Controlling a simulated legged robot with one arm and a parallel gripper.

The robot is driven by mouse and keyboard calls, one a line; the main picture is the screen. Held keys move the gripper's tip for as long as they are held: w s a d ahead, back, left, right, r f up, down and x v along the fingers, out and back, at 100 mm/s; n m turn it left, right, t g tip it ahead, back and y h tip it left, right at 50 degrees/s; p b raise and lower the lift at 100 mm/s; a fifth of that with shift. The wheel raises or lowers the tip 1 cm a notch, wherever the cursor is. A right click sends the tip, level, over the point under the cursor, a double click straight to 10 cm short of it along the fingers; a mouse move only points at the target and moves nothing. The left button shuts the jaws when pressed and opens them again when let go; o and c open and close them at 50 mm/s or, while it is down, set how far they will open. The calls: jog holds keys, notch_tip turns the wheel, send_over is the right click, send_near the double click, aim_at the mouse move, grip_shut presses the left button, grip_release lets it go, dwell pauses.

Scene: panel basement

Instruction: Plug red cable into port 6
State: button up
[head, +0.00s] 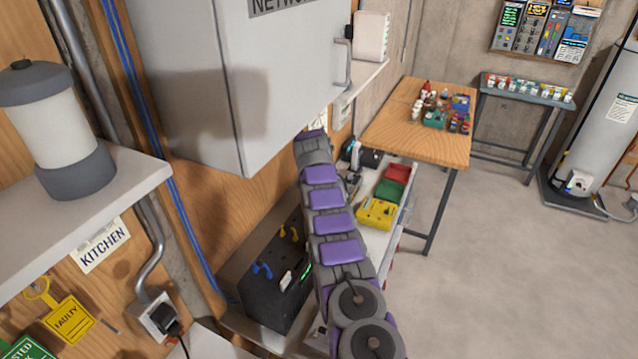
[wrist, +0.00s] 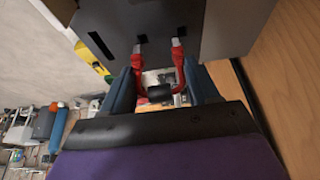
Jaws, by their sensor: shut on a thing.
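In the wrist view, the two blue-grey fingers of my gripper (wrist: 160,82) stand either side of a red cable (wrist: 137,80), and my gripper is shut on it. The red cable bends in a U shape, with a black piece at its middle and two light-coloured ends. Those ends reach up to dark openings in a grey surface (wrist: 120,22); I cannot tell whether they are seated or only in front of it. No port numbers are readable, so port 6 cannot be picked out. In the head view, my gripper is hidden beyond my arm, below the grey NETWORK cabinet (head: 190,90).
A dark box (head: 262,285) with blue and yellow pieces stands left of my arm. A cart shelf with yellow (head: 376,213) and red (head: 397,173) bins is on the right. A wooden table (head: 400,140) stands behind. The floor (head: 490,270) at right is clear.

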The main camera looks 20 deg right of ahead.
jog(key=shift+d, duration=0.25)
jog(key=shift+a, duration=1.2)
jog(key=shift+d+f+b, duration=0.15)
jog(key=shift+d+b, duration=0.4)
jog(key=shift+d, duration=0.1)
jog(key=shift+a, duration=0.95)
jog(key=shift+d+f+b, duration=0.1)
jog(key=shift+d+b, duration=0.2)
jog(key=shift+b, duration=0.25)
jog(key=shift+a, duration=0.1)
jog(key=shift+a, duration=0.3)
